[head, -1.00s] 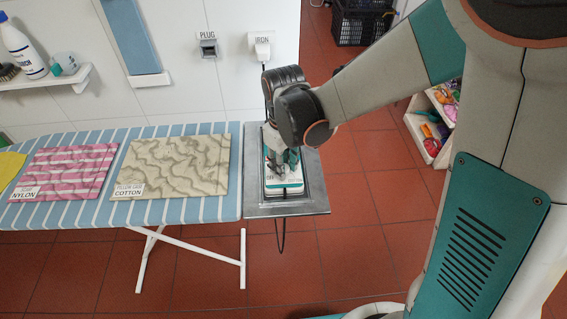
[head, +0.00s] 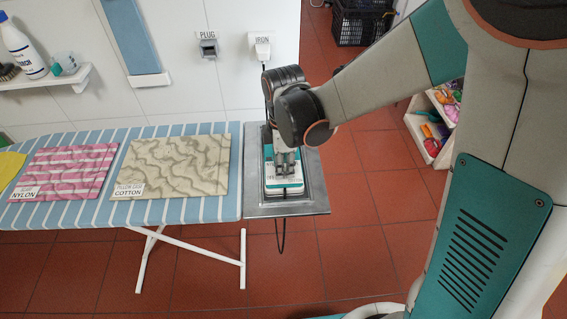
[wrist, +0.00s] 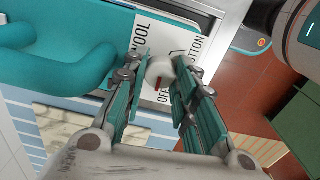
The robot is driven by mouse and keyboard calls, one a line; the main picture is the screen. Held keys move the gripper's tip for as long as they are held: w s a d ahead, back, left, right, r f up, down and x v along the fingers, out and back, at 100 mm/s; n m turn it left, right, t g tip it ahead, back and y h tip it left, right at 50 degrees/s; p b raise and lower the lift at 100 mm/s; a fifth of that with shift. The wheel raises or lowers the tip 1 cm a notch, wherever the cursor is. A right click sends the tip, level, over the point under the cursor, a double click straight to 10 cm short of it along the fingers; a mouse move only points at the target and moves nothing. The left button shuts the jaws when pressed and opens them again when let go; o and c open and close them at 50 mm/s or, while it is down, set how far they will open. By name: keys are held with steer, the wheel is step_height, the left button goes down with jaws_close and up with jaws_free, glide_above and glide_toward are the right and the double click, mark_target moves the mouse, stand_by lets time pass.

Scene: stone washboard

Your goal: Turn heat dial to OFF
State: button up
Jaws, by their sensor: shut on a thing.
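The iron (head: 284,190), teal and white, rests on the grey metal plate at the right end of the ironing board. Its teal handle (wrist: 55,65) is at the left of the wrist view. The heat dial (wrist: 159,68) is a small white knob with a red mark on its lower side, beside the printed OFF. WOOL and part of COTTON also show on the white label (wrist: 150,32). My gripper (head: 285,172) points down over the iron. In the wrist view my gripper (wrist: 161,73) has its fingers on both sides of the dial, shut on it. The head view hides the dial.
The metal plate (head: 316,203) borders the striped ironing board (head: 120,215). A cotton cloth (head: 190,165) and a pink nylon cloth (head: 75,170) lie left. The iron's plug (head: 262,47) is on the wall. Open floor lies right of the board.

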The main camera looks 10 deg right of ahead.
steer(key=shift+n, duration=1.1)
steer(key=o, duration=0.8)
